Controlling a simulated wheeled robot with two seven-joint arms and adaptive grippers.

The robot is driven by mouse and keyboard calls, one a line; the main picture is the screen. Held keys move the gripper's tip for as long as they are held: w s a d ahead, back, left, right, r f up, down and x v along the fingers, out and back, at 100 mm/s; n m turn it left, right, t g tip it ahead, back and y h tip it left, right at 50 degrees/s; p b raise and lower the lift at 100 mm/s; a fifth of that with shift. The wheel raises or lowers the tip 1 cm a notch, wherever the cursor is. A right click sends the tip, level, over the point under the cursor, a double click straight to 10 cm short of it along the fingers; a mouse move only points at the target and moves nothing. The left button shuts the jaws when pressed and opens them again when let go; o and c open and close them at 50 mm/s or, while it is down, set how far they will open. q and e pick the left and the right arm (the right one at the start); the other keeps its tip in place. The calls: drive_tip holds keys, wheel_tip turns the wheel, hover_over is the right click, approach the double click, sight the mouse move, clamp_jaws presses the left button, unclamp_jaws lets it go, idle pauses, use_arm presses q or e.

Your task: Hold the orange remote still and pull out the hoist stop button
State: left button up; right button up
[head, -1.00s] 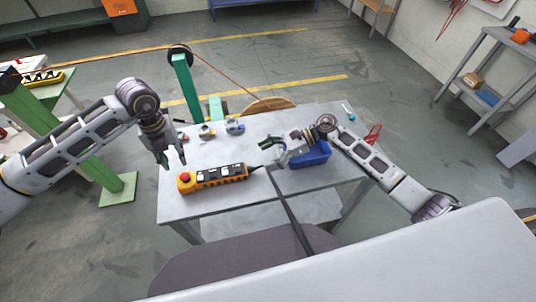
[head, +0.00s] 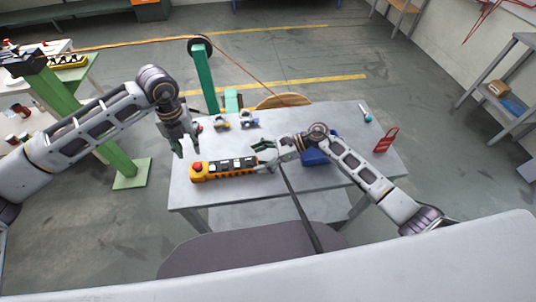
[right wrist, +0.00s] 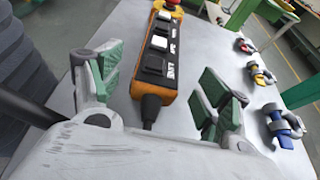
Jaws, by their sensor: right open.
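The orange remote (head: 238,173) lies on the grey table, with a row of black and white buttons on top. Its red stop button (head: 198,167) is at the left end. My left gripper (head: 187,152) hangs fingers-down above and just behind the stop-button end, fingers apart and empty. My right gripper (head: 266,157) is at the remote's right, cable end. In the right wrist view, its green-padded fingers (right wrist: 160,85) are spread on either side of the remote (right wrist: 155,70), with gaps on both sides. The stop button is cut by the top edge there (right wrist: 172,3).
A black cable runs from the remote over the table's front edge. A blue bin (head: 314,157) sits behind my right wrist. Yellow (head: 221,121) and blue (head: 249,119) clamps lie at the back. A red frame (head: 386,139) and teal-handled tool (head: 366,114) lie at right.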

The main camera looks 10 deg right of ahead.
sight(252, 161)
drive_tip(key=shift+x, duration=2.8)
drive_tip(key=shift+c, duration=0.4)
use_arm(q)
drive_tip(key=shift+o, duration=0.3)
use_arm(e)
drive_tip(key=c, duration=1.4)
use_arm(q)
drive_tip(key=shift+o, duration=1.2)
drive_tip(key=shift+r, duration=0.1)
drive_tip(key=shift+o, duration=0.4)
drive_tip(key=shift+r, duration=0.2)
drive_tip(key=shift+r+n, duration=0.5)
drive_tip(key=shift+r, duration=0.45)
drive_tip(key=shift+f, duration=0.1)
